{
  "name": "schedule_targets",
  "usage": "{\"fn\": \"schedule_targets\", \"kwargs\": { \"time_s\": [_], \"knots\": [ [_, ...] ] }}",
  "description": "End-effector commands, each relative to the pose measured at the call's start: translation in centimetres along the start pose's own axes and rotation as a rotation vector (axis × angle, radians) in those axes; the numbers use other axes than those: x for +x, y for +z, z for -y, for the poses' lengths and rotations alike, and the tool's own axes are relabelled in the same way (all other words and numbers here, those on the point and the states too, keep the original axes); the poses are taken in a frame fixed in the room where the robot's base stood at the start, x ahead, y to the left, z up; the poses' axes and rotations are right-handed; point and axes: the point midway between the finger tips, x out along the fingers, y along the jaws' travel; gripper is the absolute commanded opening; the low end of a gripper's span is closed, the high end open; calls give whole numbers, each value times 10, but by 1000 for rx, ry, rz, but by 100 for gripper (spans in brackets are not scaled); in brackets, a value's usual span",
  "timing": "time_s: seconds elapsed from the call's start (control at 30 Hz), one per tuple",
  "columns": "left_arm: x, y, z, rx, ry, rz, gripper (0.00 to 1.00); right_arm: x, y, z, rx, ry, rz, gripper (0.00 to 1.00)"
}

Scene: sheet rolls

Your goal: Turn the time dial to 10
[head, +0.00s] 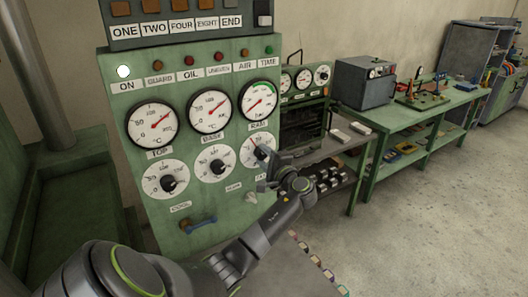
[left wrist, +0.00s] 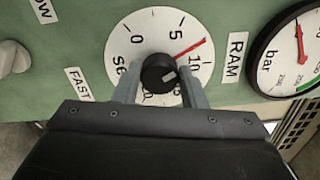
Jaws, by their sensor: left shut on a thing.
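The time dial (left wrist: 145,35) is a white round face marked in seconds, beside a RAM label, on the green panel. Its thin red hand lies between 5 and 10. Its black knob (left wrist: 158,73) has a pale mark that points to the lower right. In the head view the dial (head: 247,151) is the right one of the lower row, partly hidden by my gripper. My left gripper (head: 264,168) is at this dial; in the left wrist view its fingers (left wrist: 158,92) stand on either side of the knob, shut on it. My right gripper is not in view.
Two similar knob dials (head: 215,163) sit to the left, with three gauges (head: 209,111) above. A green workbench (head: 415,120) stands to the right over open floor.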

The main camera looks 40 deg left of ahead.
Motion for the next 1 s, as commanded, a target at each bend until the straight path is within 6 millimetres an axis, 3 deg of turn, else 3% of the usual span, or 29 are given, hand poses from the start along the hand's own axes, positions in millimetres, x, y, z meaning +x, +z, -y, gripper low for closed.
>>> {"fn": "schedule_targets", "kwargs": {
  "time_s": [0.1,0.5,1.0],
  "knots": [
    [0,0,2,106,1,-2,15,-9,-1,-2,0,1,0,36],
    [0,0,1,382,0,-2,15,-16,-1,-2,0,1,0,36],
    [0,-1,0,483,1,-2,15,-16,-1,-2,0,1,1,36]
  ]
}}
